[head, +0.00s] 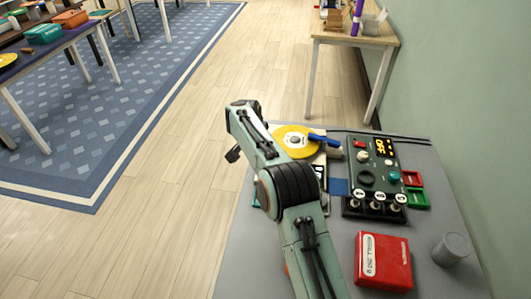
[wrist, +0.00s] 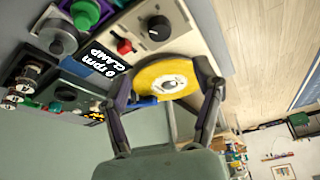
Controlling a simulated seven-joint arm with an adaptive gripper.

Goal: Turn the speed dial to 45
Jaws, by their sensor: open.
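A black dial (wrist: 158,28) with a white pointer mark sits on a pale panel at the top of the wrist view, with a red knob (wrist: 124,46) beside it. I cannot read its scale or tell its setting. In the head view, the yellow disc (head: 295,141) is partly behind my arm, and a dark finger of my gripper (head: 233,155) shows left of the table.
A dark control box (head: 378,165) with an orange display, several knobs and buttons stands right of my arm. A red box (head: 383,262) and a grey cylinder (head: 452,248) stand nearer. Red and green small trays (head: 416,190) lie beside the control box. The floor left of the table is clear.

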